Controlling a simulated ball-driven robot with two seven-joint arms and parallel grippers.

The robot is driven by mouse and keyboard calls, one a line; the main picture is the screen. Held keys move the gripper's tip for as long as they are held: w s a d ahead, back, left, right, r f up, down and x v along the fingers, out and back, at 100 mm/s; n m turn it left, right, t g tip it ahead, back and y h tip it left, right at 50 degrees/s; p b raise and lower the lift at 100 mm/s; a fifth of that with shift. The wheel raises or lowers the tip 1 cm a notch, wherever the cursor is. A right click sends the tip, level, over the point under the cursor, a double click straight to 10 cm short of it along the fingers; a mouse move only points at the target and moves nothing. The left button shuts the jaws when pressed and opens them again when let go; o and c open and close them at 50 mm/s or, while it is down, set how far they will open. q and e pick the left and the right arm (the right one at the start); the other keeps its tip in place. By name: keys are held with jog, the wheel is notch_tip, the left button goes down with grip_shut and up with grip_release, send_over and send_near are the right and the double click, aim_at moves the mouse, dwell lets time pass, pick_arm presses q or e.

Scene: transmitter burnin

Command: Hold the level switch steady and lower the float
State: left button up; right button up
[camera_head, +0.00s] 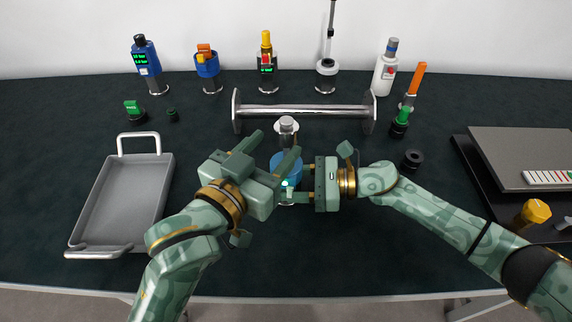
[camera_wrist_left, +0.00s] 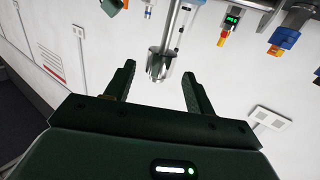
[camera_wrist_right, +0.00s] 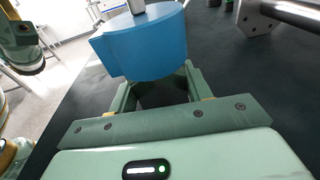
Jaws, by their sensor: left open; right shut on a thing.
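The level switch has a blue body (camera_head: 290,168) near the middle of the table, with a thin stem rising to a silver cylinder (camera_head: 286,125), which looks like the float. My right gripper (camera_head: 291,184) is shut on the level switch; the blue body fills the top of the right wrist view (camera_wrist_right: 145,45), above its fingers. The grasped part is partly hidden. My left gripper (camera_head: 272,147) is open and empty beside the upper part of the switch. In the left wrist view, the silver cylinder (camera_wrist_left: 159,66) shows beyond and between the left fingertips, apart from them.
A metal bar on end plates (camera_head: 303,110) stands just behind the switch. A grey tray (camera_head: 121,200) lies at left, a dark case (camera_head: 520,160) at right. Several instruments line the back. A black ring (camera_head: 412,159) lies beside my right arm. The front middle is clear.

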aim_at(280, 140)
pick_arm(q)
jog(key=shift+x, duration=2.45)
jog(key=c, duration=0.9)
